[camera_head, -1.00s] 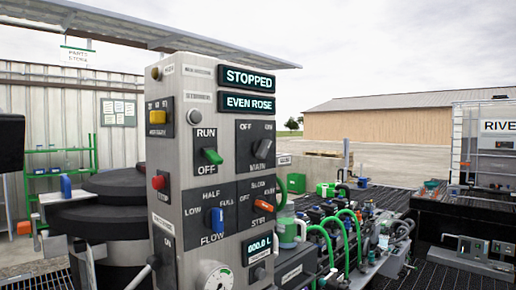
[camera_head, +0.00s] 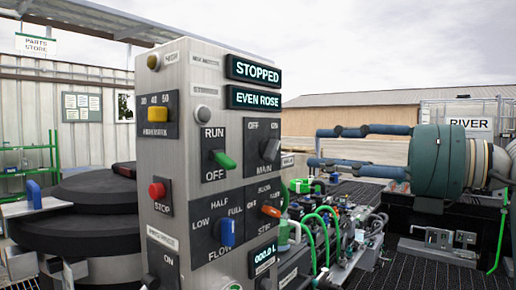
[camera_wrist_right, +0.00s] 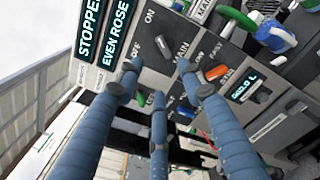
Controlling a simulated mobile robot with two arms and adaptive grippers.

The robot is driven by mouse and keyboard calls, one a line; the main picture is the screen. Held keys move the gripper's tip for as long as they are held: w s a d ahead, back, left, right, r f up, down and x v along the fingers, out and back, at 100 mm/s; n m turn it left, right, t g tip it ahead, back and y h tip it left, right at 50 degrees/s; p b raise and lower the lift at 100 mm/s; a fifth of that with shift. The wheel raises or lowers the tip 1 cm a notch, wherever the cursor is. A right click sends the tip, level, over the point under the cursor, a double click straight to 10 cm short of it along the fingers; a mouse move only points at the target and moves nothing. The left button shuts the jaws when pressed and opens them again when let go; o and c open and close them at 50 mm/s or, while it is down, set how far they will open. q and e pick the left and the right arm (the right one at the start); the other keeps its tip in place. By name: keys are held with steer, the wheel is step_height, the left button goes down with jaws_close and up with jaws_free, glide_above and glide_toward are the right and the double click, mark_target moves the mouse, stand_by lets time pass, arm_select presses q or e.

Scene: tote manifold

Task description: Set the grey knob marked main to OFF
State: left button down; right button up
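The grey main knob (camera_head: 270,150) is on the upper right plate of the metal control panel (camera_head: 190,75), below the OFF and ON labels. It looks tilted towards ON. It also shows in the right wrist view (camera_wrist_right: 163,47), near and between the tips of my fingers. My right gripper (camera_head: 317,147) comes in from the right at knob height, its blue fingers spread and empty. In the head view its tips are right of the knob, apart from it. In the right wrist view the gripper (camera_wrist_right: 159,72) shows three spread fingers. My left gripper is not in view.
A green RUN/OFF knob (camera_head: 222,160), a blue flow knob (camera_head: 227,232) and an orange stir knob (camera_head: 271,211) sit close by. A red stop button (camera_head: 157,190) is at left. Green hoses and pipework (camera_head: 325,225) lie low behind the panel. Displays read STOPPED and EVEN ROSE.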

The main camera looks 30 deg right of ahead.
mark_target(275, 149)
steer(key=p+x, duration=0.2)
steer(key=x, duration=0.2)
steer(key=p+x, duration=0.3)
steer(key=x, duration=0.1)
steer(key=shift+w+d+r+p, duration=0.1)
steer(key=shift+w+r+p, duration=0.1)
steer(key=shift+w+p, duration=0.15)
steer(key=shift+w+f+p, duration=0.2)
steer(key=shift+w+p, duration=0.1)
steer(key=shift+w, duration=0.4)
steer(key=shift+c, duration=0.3)
jaws_close()
